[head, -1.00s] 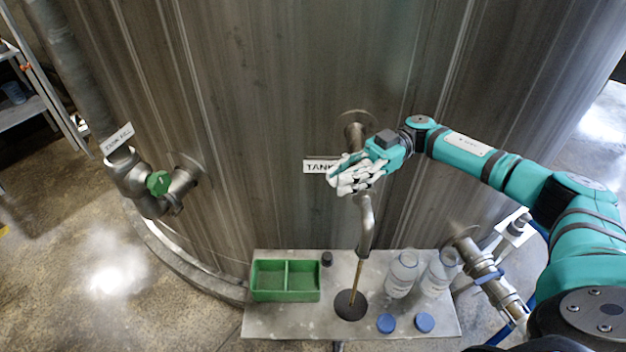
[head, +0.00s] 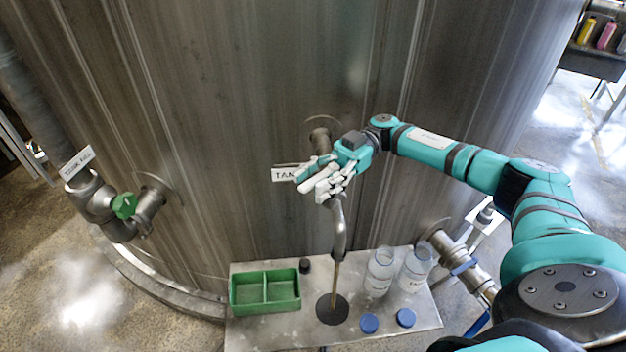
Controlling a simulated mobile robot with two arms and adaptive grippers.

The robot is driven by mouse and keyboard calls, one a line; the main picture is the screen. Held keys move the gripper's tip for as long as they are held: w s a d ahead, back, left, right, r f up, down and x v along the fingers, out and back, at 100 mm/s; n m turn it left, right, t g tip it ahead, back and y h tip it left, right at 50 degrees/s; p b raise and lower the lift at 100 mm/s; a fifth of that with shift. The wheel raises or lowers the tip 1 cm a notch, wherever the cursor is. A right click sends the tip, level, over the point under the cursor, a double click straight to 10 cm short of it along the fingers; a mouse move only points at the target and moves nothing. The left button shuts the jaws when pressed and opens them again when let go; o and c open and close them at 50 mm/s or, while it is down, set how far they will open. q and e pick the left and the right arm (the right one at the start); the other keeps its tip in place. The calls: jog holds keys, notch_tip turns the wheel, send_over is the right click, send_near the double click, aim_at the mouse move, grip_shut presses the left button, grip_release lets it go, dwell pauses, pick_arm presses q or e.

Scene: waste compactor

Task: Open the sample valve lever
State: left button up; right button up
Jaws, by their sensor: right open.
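The sample valve's steel pipe (head: 318,135) comes out of the tank wall, and its curved spout (head: 339,238) points down toward the shelf. A thin brownish stream or rod runs from the spout to a dark round drain. My right gripper (head: 318,186) is open at the valve, in front of the pipe between the wall fitting and the spout. It hides the valve body and the lever, so I cannot tell the lever's position or whether the fingers touch it. A white label (head: 284,175) reading "TAN..." is partly covered by the fingers. My left gripper is out of view.
The metal shelf (head: 268,328) below holds a green two-part tray (head: 265,292), a small dark cap (head: 304,265), two clear bottles (head: 379,273) and two blue caps (head: 369,323). A pipe with a green valve handle (head: 124,206) stands left. Another pipe (head: 462,262) juts out at right.

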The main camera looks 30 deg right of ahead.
aim_at(338, 165)
jog(key=v, duration=0.6)
jog(key=shift+w+d, duration=0.15)
jog(key=shift+d, duration=0.25)
